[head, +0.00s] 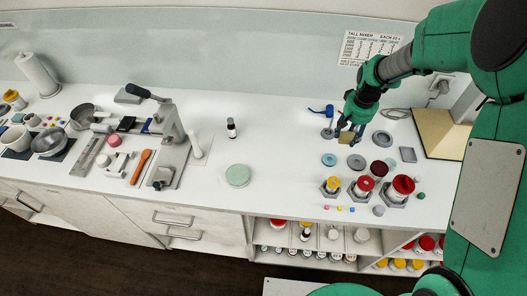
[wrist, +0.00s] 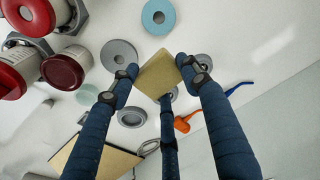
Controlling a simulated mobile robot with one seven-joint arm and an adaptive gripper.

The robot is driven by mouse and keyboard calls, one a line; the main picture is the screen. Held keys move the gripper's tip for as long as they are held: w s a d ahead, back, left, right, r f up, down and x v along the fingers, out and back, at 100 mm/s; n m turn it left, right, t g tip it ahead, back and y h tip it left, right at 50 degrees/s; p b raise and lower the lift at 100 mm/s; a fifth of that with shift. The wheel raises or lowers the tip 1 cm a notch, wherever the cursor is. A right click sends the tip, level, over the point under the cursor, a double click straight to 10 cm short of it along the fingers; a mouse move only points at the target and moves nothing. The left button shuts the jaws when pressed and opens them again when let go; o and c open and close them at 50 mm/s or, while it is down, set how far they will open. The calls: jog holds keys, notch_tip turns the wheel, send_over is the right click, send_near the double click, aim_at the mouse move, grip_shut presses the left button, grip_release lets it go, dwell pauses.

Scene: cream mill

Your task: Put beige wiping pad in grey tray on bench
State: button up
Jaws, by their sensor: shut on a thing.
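The beige wiping pad (wrist: 158,73) is a thin square held between the tips of my gripper (wrist: 160,80). In the head view, my gripper (head: 345,130) is over the right part of the white bench, and the pad (head: 346,139) shows small beneath its fingers. The pad appears to be above the bench top, though the exact height is hard to tell.
Red-lidded jars (head: 402,186) stand in grey holders near the front edge. Grey discs (head: 382,138) and a blue ring (head: 328,159) lie around my gripper. A tan board (head: 442,133) is at the right. A green disc (head: 238,175) lies mid-bench, with clear surface around it.

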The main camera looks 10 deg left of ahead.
jog(key=s+a+f, duration=0.1)
jog(key=s+a, duration=0.6)
jog(key=s, duration=0.1)
jog(key=s+a+f+p, duration=0.1)
jog(key=s+a, duration=0.6)
jog(key=s+a+f+p, duration=0.1)
jog(key=s+a, duration=0.6)
jog(key=s, duration=0.1)
jog(key=shift+s+a+f, duration=0.1)
jog(key=shift+s+f, duration=0.15)
jog(key=shift+s, duration=0.1)
jog(key=shift+s+a+f, duration=0.15)
jog(key=shift+s, duration=0.3)
jog(key=shift+w, duration=0.15)
jog(key=w+a, duration=0.2)
jog(key=w, duration=0.2)
jog(key=w+a+f+b, duration=0.1)
jog(key=w+a, duration=0.1)
jog(key=w, duration=0.3)
jog(key=w+a, duration=0.2)
jog(key=w, duration=0.2)
jog(key=shift+w+a+f, duration=0.15)
jog(key=shift+w, duration=0.15)
jog(key=shift+w+a, duration=0.15)
jog(key=shift+w, duration=0.1)
jog(key=shift+w+f+b, duration=0.1)
jog(key=shift+f+b, duration=0.4)
jog(key=shift+f, duration=1.35)
